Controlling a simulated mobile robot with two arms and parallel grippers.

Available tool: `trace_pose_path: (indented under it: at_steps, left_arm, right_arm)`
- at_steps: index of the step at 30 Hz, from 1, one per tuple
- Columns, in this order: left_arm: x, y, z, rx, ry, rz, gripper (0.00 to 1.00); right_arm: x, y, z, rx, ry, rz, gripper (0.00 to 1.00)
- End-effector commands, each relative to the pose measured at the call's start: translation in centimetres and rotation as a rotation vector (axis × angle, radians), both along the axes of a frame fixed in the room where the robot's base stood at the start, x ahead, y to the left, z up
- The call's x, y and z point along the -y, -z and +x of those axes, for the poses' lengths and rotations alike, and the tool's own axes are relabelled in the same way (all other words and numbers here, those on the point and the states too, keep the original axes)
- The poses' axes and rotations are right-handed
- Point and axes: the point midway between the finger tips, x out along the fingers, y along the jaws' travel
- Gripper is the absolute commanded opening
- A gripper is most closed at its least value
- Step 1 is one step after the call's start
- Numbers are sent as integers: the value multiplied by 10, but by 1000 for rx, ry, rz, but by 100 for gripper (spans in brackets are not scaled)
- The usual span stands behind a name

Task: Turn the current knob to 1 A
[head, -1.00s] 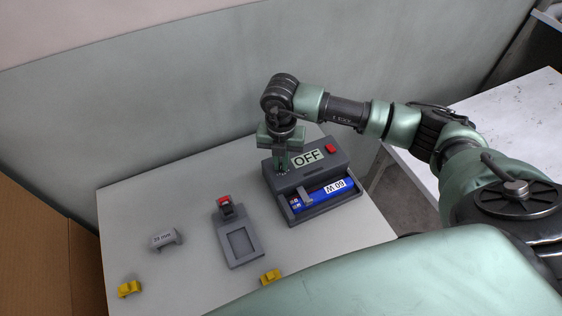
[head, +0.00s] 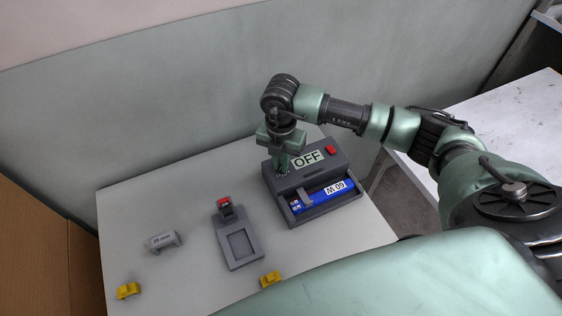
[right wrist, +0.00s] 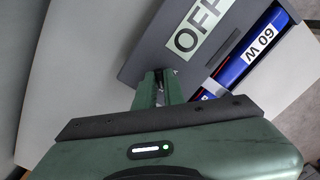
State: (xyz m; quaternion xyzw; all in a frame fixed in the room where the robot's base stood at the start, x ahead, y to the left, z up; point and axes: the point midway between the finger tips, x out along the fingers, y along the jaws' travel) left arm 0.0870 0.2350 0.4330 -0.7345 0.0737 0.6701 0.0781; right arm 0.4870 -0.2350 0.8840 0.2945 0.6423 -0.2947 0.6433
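The grey device (head: 325,165) stands at the back right of the table, with an "OFF" display, a red button (head: 330,150) and a blue "60 W" part in its front tray. My right gripper (head: 281,168) points down at the left end of the device's top, where small scale marks show. Its fingers are close together around the current knob, which they almost wholly hide; the pointer cannot be read. The right wrist view shows the fingers (right wrist: 160,85) beside the "OFF" display. My left gripper is not in view.
A grey fixture (head: 240,245) with a red-topped clamp (head: 225,204) lies in the middle of the table. A grey labelled bracket (head: 165,241) and yellow pieces (head: 129,290) (head: 271,279) lie around it. A cardboard box (head: 40,250) stands at the left.

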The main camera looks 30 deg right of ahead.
Motion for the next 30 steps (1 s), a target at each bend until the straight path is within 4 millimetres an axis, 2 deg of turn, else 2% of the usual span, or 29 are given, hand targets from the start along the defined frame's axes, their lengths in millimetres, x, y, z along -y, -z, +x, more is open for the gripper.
trace_pose_path:
  at_steps: [1,2,13,16,24,30]
  left_arm:
    - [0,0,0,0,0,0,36]
    - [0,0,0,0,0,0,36]
    - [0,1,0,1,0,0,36]
    - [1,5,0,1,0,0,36]
    - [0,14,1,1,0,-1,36]
    - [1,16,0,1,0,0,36]
  right_arm:
    - [1,-1,1,3,2,-1,25]
    - [1,-1,1,3,2,0,30]
    - [0,-4,1,2,-1,1,30]
    - [0,-15,1,3,0,1,30]
    - [0,-61,2,4,0,1,30]
    - [1,-77,1,2,0,1,30]
